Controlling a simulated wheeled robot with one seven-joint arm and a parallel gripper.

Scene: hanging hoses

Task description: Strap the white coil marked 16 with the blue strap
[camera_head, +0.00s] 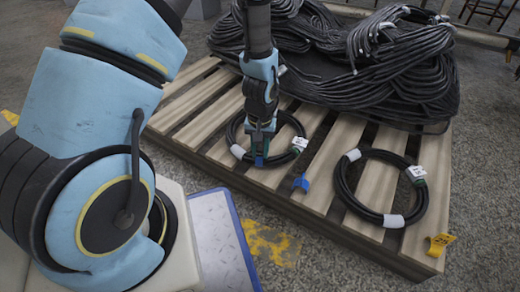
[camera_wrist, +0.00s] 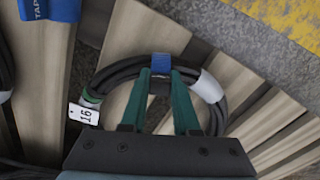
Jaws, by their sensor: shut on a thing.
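The coil marked 16 (camera_head: 289,120) is a black hose ring with white wraps, lying on the wooden pallet under my gripper (camera_head: 263,150). In the wrist view the coil (camera_wrist: 219,70) shows a white wrap on the right and the tag 16 (camera_wrist: 84,115) on the left. My gripper (camera_wrist: 161,72) has its green fingers shut on a blue strap (camera_wrist: 161,61) at the coil's edge. The strap lies across the hose; I cannot tell whether it passes fully around. In the head view the strap (camera_head: 259,161) shows just below the fingertips.
A second coil (camera_head: 345,190) with white wraps and a tag lies to the right. A loose blue piece (camera_head: 302,183) lies on the pallet (camera_head: 318,150) between the coils. A large heap of black hoses (camera_head: 405,75) covers the pallet's back. A yellow tag (camera_head: 440,243) sits at the front corner.

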